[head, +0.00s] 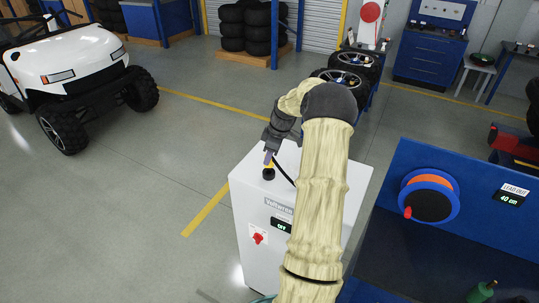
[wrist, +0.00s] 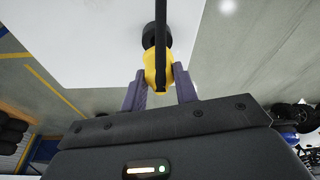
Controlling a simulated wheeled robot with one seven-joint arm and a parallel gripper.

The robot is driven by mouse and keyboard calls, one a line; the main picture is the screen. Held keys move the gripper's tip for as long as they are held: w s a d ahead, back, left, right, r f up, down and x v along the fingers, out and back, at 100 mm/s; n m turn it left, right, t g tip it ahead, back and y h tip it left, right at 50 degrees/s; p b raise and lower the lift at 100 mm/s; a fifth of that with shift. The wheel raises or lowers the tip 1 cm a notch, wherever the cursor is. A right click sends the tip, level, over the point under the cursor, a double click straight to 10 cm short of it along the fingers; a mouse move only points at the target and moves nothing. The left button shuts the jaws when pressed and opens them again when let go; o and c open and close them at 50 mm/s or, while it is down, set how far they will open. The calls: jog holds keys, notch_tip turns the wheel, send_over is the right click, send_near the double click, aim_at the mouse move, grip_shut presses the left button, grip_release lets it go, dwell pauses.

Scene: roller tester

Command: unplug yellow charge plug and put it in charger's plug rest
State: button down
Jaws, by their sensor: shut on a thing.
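The white charger (head: 333,185) stands in the middle of the head view, with a small display reading OFF. My gripper (head: 269,159) is over the left part of its top, fingers pointing down. In the wrist view my gripper's fingers (wrist: 161,78) are shut on the yellow charge plug (wrist: 149,74), one finger on each side. The plug's far end meets a round black holder (wrist: 148,38) on the charger's top; how deep it sits is hidden. Only a sliver of yellow shows in the head view. A black cable (wrist: 161,22) runs from the plug.
A red knob (head: 258,238) is on the charger's front. A blue bench with a cable reel (head: 430,197) stands close on the right. A white cart (head: 72,62) is at the far left. Open floor (head: 140,210) lies left of the charger.

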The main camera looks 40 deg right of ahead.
jog(key=shift+f+b, duration=0.95)
jog(key=shift+f, duration=0.7)
jog(key=c, duration=1)
grip_release()
jog(key=shift+r, duration=0.1)
jog(key=b+v, duration=0.4)
jog(key=v, duration=1.3)
jog(key=shift+s+r, duration=0.1)
jog(key=shift+s, duration=0.05)
